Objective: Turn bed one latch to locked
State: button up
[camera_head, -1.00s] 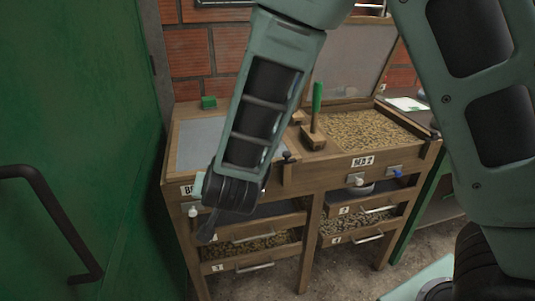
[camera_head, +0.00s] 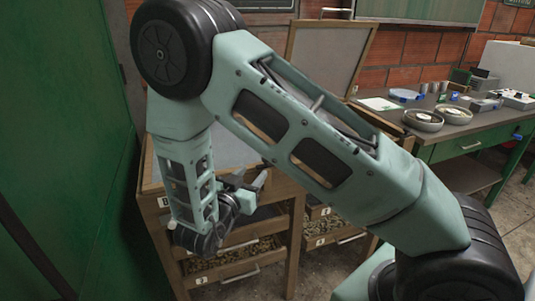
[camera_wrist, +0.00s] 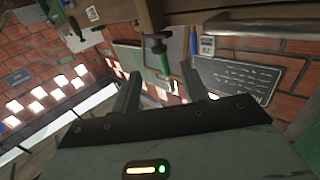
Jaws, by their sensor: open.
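The wooden bed cabinet (camera_head: 292,235) stands in front of me. Bed one is its left bed, with a grey panel top (camera_head: 228,146); its front label is only partly visible. My arm covers most of bed one's front, and I cannot make out its latch in either current view. My gripper (camera_head: 250,184) is in front of the cabinet, its fingers pointing up and right, apart from each other. In the wrist view my gripper (camera_wrist: 162,88) is open, with nothing between its fingers. The wooden cabinet edge crosses the top of that view.
A green door (camera_head: 60,130) is close on the left. Drawers of beans (camera_head: 235,256) sit low in the cabinet. A bench (camera_head: 470,130) with bowls stands at the right. The wrist view shows a green-handled tool (camera_wrist: 164,62) and a dark chalkboard (camera_wrist: 235,78).

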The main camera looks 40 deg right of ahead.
aim_at(266, 162)
jog(key=p+x, duration=0.1)
jog(key=x, duration=1)
jog(key=shift+w+d, duration=0.1)
jog(key=shift+d, duration=0.2)
jog(key=c, duration=0.9)
